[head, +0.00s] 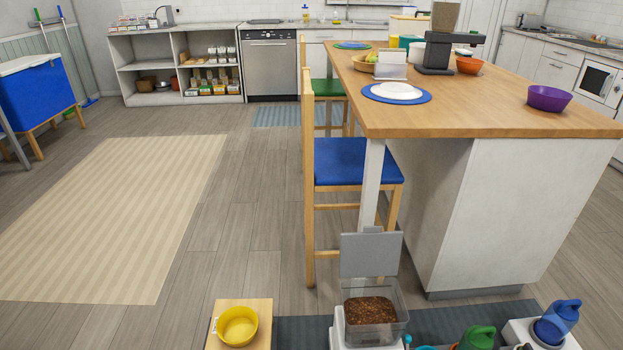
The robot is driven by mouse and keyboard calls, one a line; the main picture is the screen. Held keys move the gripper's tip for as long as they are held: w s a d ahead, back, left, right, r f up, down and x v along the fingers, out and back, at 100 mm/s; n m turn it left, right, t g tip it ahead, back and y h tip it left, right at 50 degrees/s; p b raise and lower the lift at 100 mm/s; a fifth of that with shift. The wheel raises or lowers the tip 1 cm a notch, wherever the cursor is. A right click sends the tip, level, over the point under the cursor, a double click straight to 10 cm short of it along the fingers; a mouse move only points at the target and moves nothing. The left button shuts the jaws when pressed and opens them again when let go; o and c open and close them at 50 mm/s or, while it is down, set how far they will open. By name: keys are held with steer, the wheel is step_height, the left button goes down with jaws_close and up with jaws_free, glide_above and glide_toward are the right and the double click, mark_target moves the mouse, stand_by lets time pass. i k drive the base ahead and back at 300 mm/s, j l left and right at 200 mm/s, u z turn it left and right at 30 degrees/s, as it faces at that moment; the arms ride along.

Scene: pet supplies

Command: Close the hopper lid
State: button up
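The hopper (386,332) is a clear bin with brown kibble (369,310) inside, at the bottom of the head view, right of centre. Its grey lid (369,256) is open and stands roughly upright at the back edge of the bin. The lower part of the feeder is cut off by the picture's edge. My gripper is not in view.
A yellow bowl (238,325) sits on a wooden stand (224,305) left of the hopper. Green (477,338) and blue (557,322) containers are to its right. A blue-seated chair (352,162) and the island table (480,95) stand behind. Floor at left is clear.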

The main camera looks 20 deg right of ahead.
mark_target(371, 252)
steer(key=i+j+z, duration=0.25)
steer(key=i+z, duration=0.2)
steer(key=i+j+z, duration=0.3)
steer(key=z, duration=0.15)
steer(key=j, duration=0.1)
